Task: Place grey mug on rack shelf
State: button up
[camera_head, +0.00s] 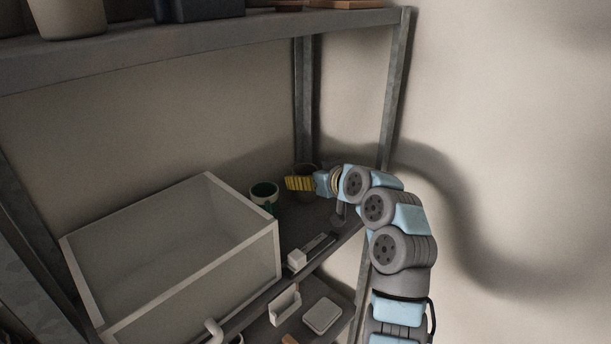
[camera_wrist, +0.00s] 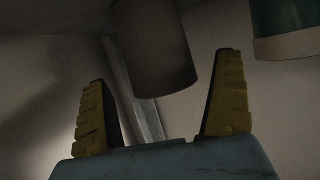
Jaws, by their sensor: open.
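My gripper (camera_head: 290,183) is open over the rack shelf (camera_head: 290,222), its yellow fingers pointing left in the head view. A dark grey mug (camera_head: 306,168) stands at the back of that shelf, partly hidden behind the fingers. In the wrist view, a dark grey cylinder (camera_wrist: 154,45), which looks like this mug, shows beyond and between the spread fingers of my gripper (camera_wrist: 163,68). I see no finger closed on it. Its handle does not show.
A green and white mug (camera_head: 264,193) stands left of my gripper; it also shows in the wrist view (camera_wrist: 285,22). A large pale bin (camera_head: 185,262) fills the shelf's left. Small white items (camera_head: 297,259) lie in front. A rack post (camera_head: 394,100) rises at right.

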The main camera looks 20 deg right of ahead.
jog(key=b+v, duration=0.1)
jog(key=v, duration=0.8)
jog(key=shift+s, duration=0.35)
jog(key=shift+w+r, duration=0.1)
jog(key=shift+r, duration=0.15)
